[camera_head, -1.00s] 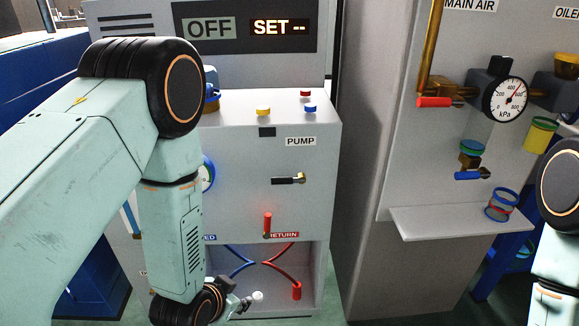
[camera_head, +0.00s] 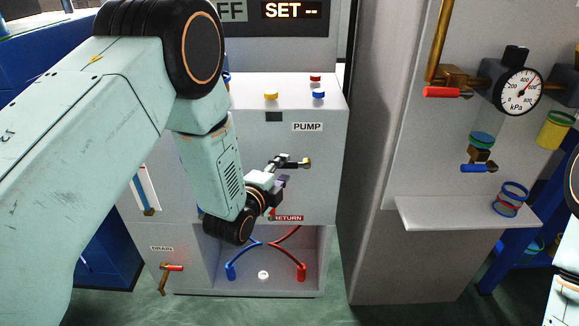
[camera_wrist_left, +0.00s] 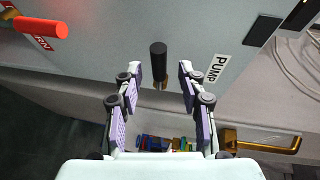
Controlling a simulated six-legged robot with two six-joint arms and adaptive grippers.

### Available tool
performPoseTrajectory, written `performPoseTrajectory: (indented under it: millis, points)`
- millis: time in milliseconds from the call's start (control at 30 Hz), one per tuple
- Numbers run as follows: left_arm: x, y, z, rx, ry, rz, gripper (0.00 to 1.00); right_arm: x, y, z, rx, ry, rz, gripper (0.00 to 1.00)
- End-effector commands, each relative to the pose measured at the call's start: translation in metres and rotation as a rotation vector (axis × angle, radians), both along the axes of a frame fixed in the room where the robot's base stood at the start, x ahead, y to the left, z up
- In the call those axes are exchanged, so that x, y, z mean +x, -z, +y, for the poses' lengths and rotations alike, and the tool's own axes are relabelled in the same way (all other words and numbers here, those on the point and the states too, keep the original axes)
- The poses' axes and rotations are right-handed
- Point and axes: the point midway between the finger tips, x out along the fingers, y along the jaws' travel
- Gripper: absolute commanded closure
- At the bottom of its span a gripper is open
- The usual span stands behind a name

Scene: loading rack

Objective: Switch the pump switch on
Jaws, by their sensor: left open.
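The pump switch, a black lever with a brass end (camera_head: 306,163), is on the grey cabinet front below the PUMP label (camera_head: 307,127). The lever points left from the brass end. My left gripper (camera_head: 284,169) is open at the switch and hides part of the lever in the head view. In the left wrist view the black lever (camera_wrist_left: 158,54) shows between the two spread fingers (camera_wrist_left: 161,88), with a visible gap on each side. I cannot tell whether a finger touches it. My right gripper is out of view.
A red RETURN handle (camera_wrist_left: 42,27) is near the left gripper in the wrist view. Coloured buttons (camera_head: 271,95) sit on the cabinet's ledge above. A shelf (camera_head: 465,212) sticks out at right, below the pressure gauge (camera_head: 518,91). A drain valve (camera_head: 170,270) is low at left.

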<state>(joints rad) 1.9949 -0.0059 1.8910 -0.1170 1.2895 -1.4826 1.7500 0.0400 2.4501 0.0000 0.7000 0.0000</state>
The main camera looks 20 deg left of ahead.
Motion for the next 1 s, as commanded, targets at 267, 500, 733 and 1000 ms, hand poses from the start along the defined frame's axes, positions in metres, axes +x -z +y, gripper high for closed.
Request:
performPoseTrajectory:
  millis: [267,500,733,1000]
  points:
    - [0.034,0.008,-0.006,-0.002,0.0,0.001,0.6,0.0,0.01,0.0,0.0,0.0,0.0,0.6]
    - [0.042,0.009,-0.009,-0.002,0.0,0.003,0.6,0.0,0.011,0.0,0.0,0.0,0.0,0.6]
    - [0.042,0.008,-0.008,-0.003,0.0,0.003,0.65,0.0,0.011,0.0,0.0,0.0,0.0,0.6]
    - [0.042,0.008,-0.008,-0.003,0.0,0.003,0.88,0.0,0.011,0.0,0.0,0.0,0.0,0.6]
